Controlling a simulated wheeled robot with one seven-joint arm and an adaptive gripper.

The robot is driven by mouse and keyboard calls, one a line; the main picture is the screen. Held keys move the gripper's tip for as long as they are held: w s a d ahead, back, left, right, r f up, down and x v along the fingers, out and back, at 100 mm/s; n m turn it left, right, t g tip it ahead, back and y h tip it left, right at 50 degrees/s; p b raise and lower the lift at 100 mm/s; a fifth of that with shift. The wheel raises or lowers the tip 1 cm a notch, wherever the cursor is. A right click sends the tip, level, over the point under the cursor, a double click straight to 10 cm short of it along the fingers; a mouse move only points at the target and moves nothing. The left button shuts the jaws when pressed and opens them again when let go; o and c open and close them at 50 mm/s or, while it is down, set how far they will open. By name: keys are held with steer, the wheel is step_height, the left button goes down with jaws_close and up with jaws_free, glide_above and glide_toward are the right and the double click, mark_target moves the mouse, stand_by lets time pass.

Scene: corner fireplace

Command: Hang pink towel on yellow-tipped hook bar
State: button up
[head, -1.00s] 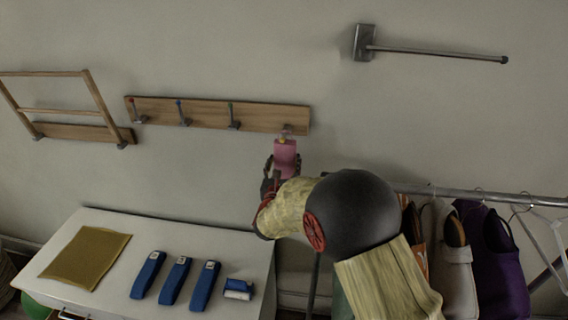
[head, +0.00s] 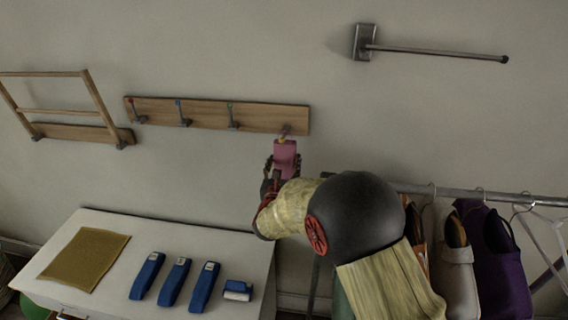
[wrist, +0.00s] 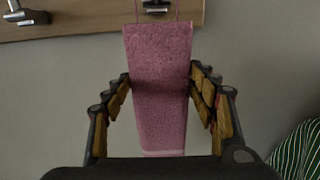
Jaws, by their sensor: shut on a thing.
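The pink towel (head: 285,155) is upright just below the right end of the wooden hook bar (head: 262,118). My gripper (head: 281,171) is shut on the towel; in the wrist view its fingers press the towel (wrist: 160,85) from both sides. The rightmost hook (head: 286,129) is right above the towel, with a small yellow spot showing there. In the wrist view thin pink loop cords rise from the towel's top corners, either side of this hook (wrist: 155,6). Their upper end is out of frame, so I cannot tell whether the loop is around the hook.
The bar's other hooks have red (head: 130,101), blue (head: 179,103) and green (head: 230,105) tips. A metal rod holder (head: 430,51) is at upper right, a wooden rack (head: 70,112) at left.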

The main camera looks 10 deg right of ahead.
steer(key=o, duration=1.3)
steer(key=shift+c, duration=0.2)
steer(key=shift+o, duration=0.5)
steer(key=shift+s, duration=0.1)
